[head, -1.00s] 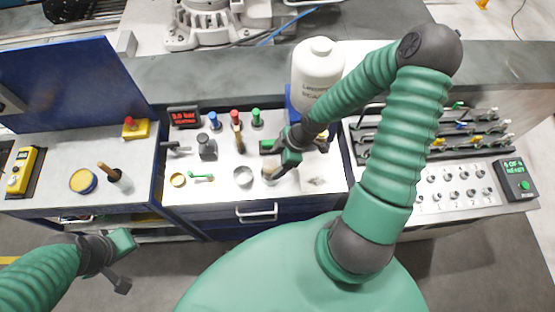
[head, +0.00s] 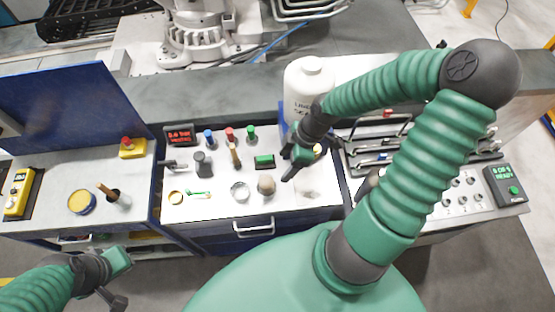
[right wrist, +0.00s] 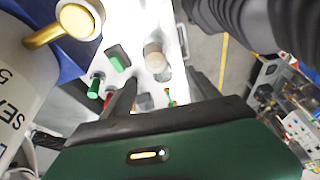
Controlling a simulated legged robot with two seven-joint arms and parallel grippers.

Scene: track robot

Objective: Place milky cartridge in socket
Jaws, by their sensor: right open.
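I cannot pick out a milky cartridge with certainty. Small upright pieces with blue (head: 208,137), red (head: 230,134) and green (head: 251,132) tops stand at the back of the white worktop. A pale panel with several small round fittings (head: 447,203) is at the right, partly behind my right arm; I cannot tell which is the socket. My right gripper (head: 291,166) is open over the worktop, right of a green-and-black block (head: 264,162). In the right wrist view nothing shows held between its fingers (right wrist: 163,92). My left gripper (head: 117,282) hangs at lower left, front of the bench.
A large white bottle (head: 304,92) stands behind my right gripper. A rack (head: 385,140) is at the right. A blue panel (head: 75,108) rises at the left.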

